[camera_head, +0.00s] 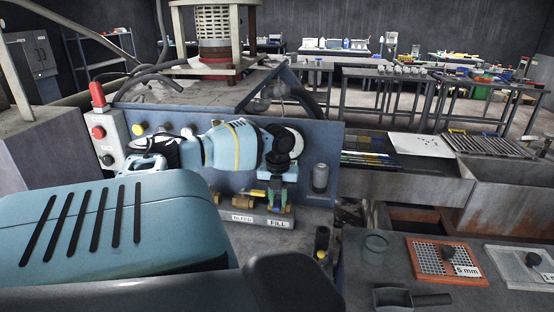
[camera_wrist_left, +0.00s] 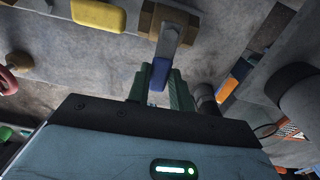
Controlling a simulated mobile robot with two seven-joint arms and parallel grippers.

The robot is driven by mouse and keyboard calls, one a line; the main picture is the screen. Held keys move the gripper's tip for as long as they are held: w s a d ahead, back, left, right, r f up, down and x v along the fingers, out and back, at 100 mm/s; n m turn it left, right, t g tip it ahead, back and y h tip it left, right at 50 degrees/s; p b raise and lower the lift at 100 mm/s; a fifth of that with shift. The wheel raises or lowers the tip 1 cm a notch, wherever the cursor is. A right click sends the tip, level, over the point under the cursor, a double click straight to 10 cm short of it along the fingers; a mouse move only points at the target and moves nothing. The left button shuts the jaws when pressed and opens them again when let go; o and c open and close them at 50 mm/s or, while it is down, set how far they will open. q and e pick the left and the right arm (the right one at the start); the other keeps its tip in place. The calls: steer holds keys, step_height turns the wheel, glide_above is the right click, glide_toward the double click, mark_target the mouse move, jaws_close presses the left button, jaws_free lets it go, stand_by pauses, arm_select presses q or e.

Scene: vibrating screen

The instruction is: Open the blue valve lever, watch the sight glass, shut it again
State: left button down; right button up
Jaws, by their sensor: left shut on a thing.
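My left gripper (camera_head: 277,198) reaches down in front of the blue-grey panel, above the FILL label (camera_head: 278,224). In the left wrist view its green fingers (camera_wrist_left: 161,88) are shut on the blue valve lever (camera_wrist_left: 159,74), one finger on each side of the blue grip. The lever's bare metal part (camera_wrist_left: 168,42) runs from the grip to a brass valve (camera_wrist_left: 170,18). In the head view the fingers and wrist mostly hide the lever. A grey cylinder (camera_head: 320,178) stands on the panel to the right; I cannot tell whether it is the sight glass. My right gripper is not in view.
A yellow lever (camera_wrist_left: 97,14) sits close beside the blue one, above the BLEED label (camera_head: 242,217). A switch box (camera_head: 103,138) with a red button is at the panel's left. An orange-framed 5 mm sieve (camera_head: 446,260) and a scoop (camera_head: 405,299) lie on the right-hand bench.

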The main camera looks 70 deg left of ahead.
mark_target(277, 202)
arm_select(q)
steer(key=shift+a+r+m, duration=0.15)
steer(key=shift+m, duration=0.15)
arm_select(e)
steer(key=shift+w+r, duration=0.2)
arm_select(q)
steer(key=c, duration=1.2)
jaws_free()
steer(key=shift+c, duration=0.2)
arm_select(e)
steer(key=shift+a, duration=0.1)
arm_select(q)
step_height(277, 202, up, 6)
steer(key=shift+r+p, duration=0.15)
steer(key=shift+p, duration=0.3)
steer(key=shift+r, duration=0.7)
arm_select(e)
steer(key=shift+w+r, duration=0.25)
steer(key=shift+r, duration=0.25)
